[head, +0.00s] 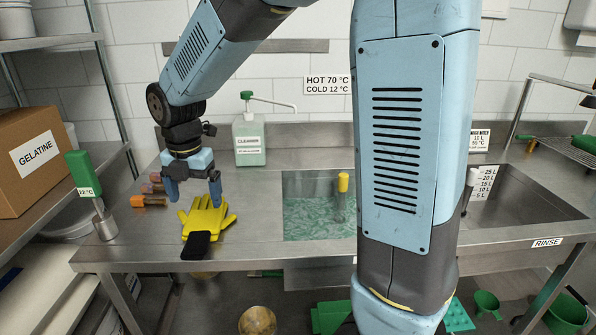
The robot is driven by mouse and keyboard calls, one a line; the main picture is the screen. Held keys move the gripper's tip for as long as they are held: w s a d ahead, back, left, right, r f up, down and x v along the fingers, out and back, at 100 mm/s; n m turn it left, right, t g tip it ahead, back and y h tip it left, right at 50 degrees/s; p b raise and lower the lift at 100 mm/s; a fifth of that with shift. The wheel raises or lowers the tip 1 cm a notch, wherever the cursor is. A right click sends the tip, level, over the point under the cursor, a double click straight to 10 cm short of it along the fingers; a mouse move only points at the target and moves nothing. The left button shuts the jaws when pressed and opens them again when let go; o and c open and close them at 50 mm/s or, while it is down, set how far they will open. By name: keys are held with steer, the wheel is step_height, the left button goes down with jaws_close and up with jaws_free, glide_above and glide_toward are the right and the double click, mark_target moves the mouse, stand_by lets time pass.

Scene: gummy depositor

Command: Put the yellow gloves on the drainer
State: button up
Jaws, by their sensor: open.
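The yellow gloves (207,219) lie in a pile on the steel counter, left of the water-filled sink, with fingers spread to the back and right. A black piece (199,246) lies at their front end; I cannot tell if it is part of them. My gripper (194,196) points down just above and behind the gloves, its two fingers apart and nothing seen between them. Whether a fingertip touches the gloves is unclear. A wire rack (572,150), which looks like the drainer, is at the far right behind the rinse sink, with green things on it.
A cleanser pump bottle (249,142) stands behind the gloves. Small coloured jars (150,200) and a green-handled thermometer (88,190) are to the left. A yellow-topped cylinder (342,195) stands in the sink (305,180). My arm hides the counter's middle.

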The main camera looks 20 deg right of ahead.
steer(key=s+d+r+m+t, duration=0.2)
steer(key=s+d+r+m, duration=0.3)
steer(key=m, duration=1)
steer(key=s+d+r+m+t, duration=0.3)
steer(key=s+d+r+m, duration=0.2)
steer(key=s+d+m, duration=0.7)
steer(key=shift+s+d+r+m, duration=0.2)
steer(key=shift+s+d+m, duration=0.1)
steer(key=shift+d+m, duration=1.35)
steer(key=shift+d+n, duration=0.25)
